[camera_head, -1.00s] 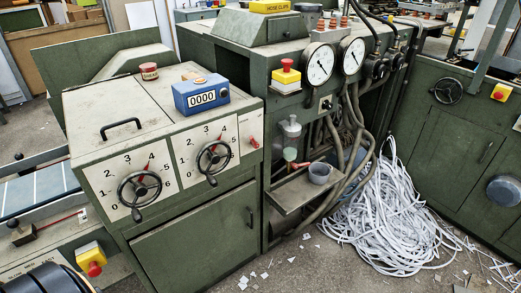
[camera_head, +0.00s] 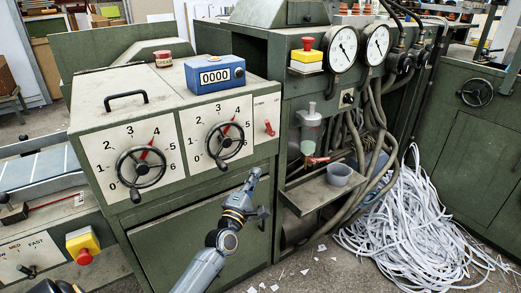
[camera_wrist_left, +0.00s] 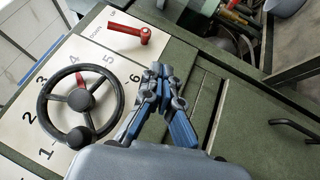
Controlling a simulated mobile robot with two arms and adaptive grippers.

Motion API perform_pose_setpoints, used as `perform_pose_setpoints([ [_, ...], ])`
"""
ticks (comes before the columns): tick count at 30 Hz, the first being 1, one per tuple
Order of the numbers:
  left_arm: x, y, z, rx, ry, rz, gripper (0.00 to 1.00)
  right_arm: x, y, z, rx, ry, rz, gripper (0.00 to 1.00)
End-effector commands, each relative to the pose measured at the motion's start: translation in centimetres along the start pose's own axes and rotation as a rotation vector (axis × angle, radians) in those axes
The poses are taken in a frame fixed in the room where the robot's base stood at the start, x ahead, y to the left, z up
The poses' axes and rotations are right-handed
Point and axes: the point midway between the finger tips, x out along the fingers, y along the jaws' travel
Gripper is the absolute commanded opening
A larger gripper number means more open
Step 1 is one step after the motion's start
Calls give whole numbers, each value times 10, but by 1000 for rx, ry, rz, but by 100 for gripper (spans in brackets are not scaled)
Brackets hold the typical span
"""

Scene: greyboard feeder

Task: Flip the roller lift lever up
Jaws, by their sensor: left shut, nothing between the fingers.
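The red roller lift lever (camera_head: 269,127) sits on a small white plate at the right end of the dial panel, its red knob low on the plate. In the left wrist view the lever (camera_wrist_left: 130,32) stands out from its plate, beside printed UP and DOWN labels. My left gripper (camera_head: 256,174) is below the lever, in front of the green cabinet door, apart from it. The wrist view shows its blue-padded fingers (camera_wrist_left: 160,70) closed together and empty, with the lever beyond them. My right gripper is not in view.
Two black handwheels (camera_head: 141,167) (camera_head: 225,140) stick out left of the lever. A blue counter (camera_head: 215,74) sits on top of the cabinet. A small shelf (camera_head: 318,193) with a grey cup juts out at the right. Paper strips (camera_head: 410,230) heap on the floor.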

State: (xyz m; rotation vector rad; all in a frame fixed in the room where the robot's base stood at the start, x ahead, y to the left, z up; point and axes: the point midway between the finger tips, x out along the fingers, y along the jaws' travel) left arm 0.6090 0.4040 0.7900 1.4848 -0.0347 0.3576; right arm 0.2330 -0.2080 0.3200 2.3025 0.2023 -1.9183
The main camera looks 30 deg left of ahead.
Motion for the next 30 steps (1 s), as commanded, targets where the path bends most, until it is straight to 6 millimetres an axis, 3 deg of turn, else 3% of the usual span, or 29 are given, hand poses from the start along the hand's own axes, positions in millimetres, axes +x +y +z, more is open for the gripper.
perform_pose_setpoints([
  [3,8,42,-6,-124,9,110,0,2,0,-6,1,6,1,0],
  [6,10,56,-7,-165,10,141,0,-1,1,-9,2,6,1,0],
  [19,18,58,-7,-165,11,141,0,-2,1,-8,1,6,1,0],
  [30,80,67,-9,-164,10,141,0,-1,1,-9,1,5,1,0],
])
